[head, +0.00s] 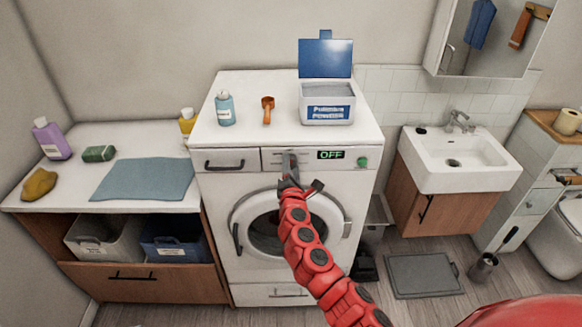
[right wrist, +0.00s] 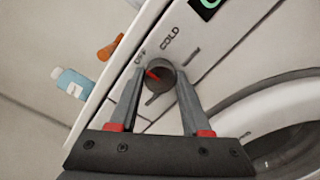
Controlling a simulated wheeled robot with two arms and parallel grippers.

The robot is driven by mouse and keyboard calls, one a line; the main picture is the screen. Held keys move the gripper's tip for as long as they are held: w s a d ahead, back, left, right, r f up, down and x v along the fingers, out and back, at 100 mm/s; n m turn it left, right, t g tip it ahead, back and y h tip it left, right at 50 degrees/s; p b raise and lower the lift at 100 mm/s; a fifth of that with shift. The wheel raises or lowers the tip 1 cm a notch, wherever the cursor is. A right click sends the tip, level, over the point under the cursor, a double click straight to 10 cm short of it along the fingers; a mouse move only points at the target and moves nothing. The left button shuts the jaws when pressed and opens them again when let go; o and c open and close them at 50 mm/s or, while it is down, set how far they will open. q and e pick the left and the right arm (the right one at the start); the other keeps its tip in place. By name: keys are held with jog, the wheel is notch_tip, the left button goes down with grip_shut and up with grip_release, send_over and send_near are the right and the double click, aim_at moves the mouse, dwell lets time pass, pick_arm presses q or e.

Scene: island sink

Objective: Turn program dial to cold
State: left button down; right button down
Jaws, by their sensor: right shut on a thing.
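The white washing machine (head: 213,195) stands in the middle of the head view. Its panel display (head: 330,155) reads OFF in green. In the right wrist view the round grey program dial (right wrist: 159,80) sits between labels, with OFF and COLD (right wrist: 170,41) readable above it. Its red pointer mark is on the side toward the OFF label (right wrist: 140,58). My right gripper (right wrist: 160,76) is shut on the dial, one finger on each side. In the head view my right gripper (head: 289,165) covers the dial. My left gripper is not in view.
A detergent box (head: 327,104) with raised blue lid, an orange scoop (head: 267,108) and a blue bottle (head: 225,108) stand on the machine. The round door (head: 240,222) lies below the panel. A green button (head: 362,162) is right of the display.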

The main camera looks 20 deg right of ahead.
jog(key=shift+f+m+b, duration=0.15)
jog(key=shift+m+b, duration=5.75)
jog(key=shift+c, duration=1.8)
grip_release()
jog(key=p+v, duration=0.4)
jog(key=v, duration=1.3)
jog(key=shift+s, duration=0.2)
